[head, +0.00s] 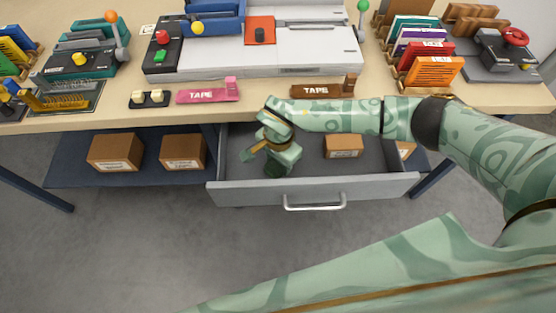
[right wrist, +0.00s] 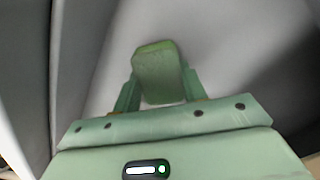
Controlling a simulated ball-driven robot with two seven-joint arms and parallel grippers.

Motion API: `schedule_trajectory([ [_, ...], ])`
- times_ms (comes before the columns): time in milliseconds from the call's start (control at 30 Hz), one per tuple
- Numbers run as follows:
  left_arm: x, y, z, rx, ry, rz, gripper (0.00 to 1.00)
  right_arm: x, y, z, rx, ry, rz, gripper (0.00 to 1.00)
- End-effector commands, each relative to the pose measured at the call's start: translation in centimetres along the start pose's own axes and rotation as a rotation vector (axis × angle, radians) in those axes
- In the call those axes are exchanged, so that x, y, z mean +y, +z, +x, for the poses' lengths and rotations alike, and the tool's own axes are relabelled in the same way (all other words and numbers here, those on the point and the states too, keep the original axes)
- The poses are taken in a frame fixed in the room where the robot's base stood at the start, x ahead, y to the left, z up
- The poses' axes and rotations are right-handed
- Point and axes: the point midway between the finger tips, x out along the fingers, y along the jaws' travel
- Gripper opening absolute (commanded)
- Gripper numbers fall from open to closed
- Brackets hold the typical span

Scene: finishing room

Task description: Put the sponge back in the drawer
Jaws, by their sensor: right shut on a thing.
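The open drawer (head: 250,192) is pulled out below the workbench, its grey front and handle facing me. My right gripper (head: 278,163) points down inside the drawer's outline, left of its middle. In the right wrist view the green sponge (right wrist: 157,72) sits between the fingers of the right gripper (right wrist: 158,92), which is shut on it. Pale grey surface shows behind the sponge; I cannot tell whether the sponge touches the drawer floor. In the head view the sponge is mostly hidden by the gripper. My left gripper is not in view.
A small cardboard box (head: 343,146) lies in or behind the drawer's right part. Two cardboard boxes (head: 115,152) stand on the blue shelf (head: 75,173) at left. The bench top (head: 255,98) above holds tape dispensers, racks and machines. The drawer floor around the gripper looks clear.

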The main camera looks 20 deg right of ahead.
Motion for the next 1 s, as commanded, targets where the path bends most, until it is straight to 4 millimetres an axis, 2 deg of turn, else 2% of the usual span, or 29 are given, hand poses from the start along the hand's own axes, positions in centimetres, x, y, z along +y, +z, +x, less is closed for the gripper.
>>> schedule_trajectory([
  [267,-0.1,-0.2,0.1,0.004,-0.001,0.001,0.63,-0.1,-0.1,0.1,0.001,-0.002,-0.001,0.21],
  [300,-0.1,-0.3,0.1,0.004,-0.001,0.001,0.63,-0.1,-0.1,0.1,0.001,-0.002,-0.001,0.48],
  [367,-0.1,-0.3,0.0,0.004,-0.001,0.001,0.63,-0.1,0.0,0.1,0.001,-0.003,-0.001,0.64],
  [633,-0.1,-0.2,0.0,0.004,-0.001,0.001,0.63,-0.1,0.0,0.0,0.001,-0.003,-0.001,0.64],
  [733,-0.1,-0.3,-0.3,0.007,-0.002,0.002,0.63,-0.1,-0.1,-0.7,0.002,-0.005,-0.002,0.64],
  [867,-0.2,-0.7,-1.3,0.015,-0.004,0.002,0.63,-0.2,-0.2,-3.3,0.004,-0.008,-0.002,0.64],
  [1000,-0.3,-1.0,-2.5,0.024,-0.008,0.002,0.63,-0.2,-0.1,-6.8,0.005,-0.010,-0.003,0.64],
])
